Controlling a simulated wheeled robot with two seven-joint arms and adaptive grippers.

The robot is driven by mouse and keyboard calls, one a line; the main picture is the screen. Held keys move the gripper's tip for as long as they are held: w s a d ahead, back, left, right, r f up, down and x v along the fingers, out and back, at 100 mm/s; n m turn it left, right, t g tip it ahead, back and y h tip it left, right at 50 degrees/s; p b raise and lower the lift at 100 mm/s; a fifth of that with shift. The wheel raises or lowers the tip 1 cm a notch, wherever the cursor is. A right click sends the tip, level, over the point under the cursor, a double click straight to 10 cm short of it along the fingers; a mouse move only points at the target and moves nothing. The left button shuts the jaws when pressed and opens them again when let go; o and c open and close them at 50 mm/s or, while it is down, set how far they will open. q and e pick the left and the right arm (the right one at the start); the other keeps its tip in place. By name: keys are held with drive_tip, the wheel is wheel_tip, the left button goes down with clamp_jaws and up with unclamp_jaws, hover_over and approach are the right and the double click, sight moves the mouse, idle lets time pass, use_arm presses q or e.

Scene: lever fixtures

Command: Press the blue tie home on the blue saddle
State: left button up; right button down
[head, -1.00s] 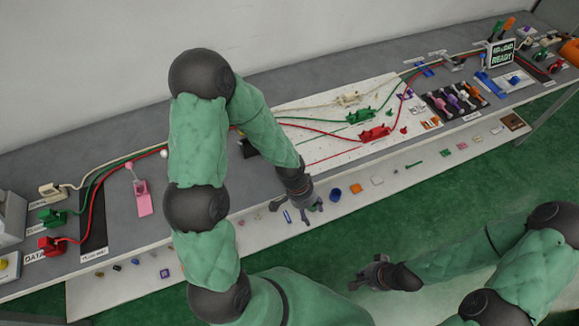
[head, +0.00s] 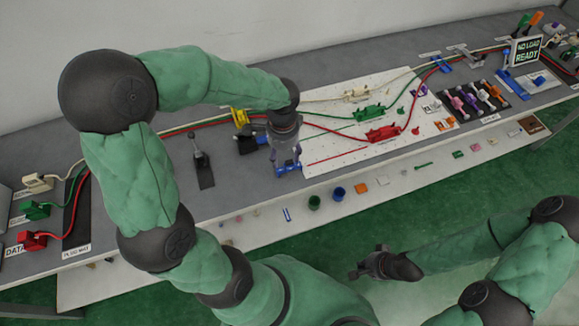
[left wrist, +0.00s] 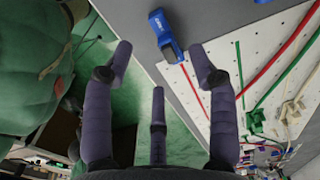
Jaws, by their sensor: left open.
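A small blue piece (head: 288,169) lies at the front left corner of the white board. The left wrist view shows it as a blue block (left wrist: 165,36) with a narrow end touching or near the board's corner. I cannot tell whether it is the tie, the saddle or both. Another blue piece (head: 442,64) sits by the cables at the back right of the board. My left gripper (head: 286,157) is open and empty, fingers down, over the blue piece; its spread fingers (left wrist: 160,70) point toward it. My right gripper (head: 370,265) hangs in front of the bench; its jaws are unclear.
The white board (head: 335,150) carries a green fixture (head: 369,112), a red fixture (head: 383,134) and cables. A yellow piece (head: 240,117) and a dark lever pad (head: 203,172) stand left of my left gripper. A lower shelf (head: 262,222) with loose parts runs below the bench.

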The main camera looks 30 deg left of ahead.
sight(286, 166)
use_arm(q)
wheel_tip(286, 166, down, 3)
drive_tip(key=shift+w+f+b, duration=0.1)
drive_tip(key=shift+b, duration=0.3)
drive_tip(key=f+b, duration=0.2)
drive_tip(key=f, duration=0.3)
drive_tip(key=shift+d+b, duration=0.2)
drive_tip(key=shift+b, duration=0.2)
drive_tip(key=shift+r, duration=0.1)
drive_tip(key=c, duration=0.9)
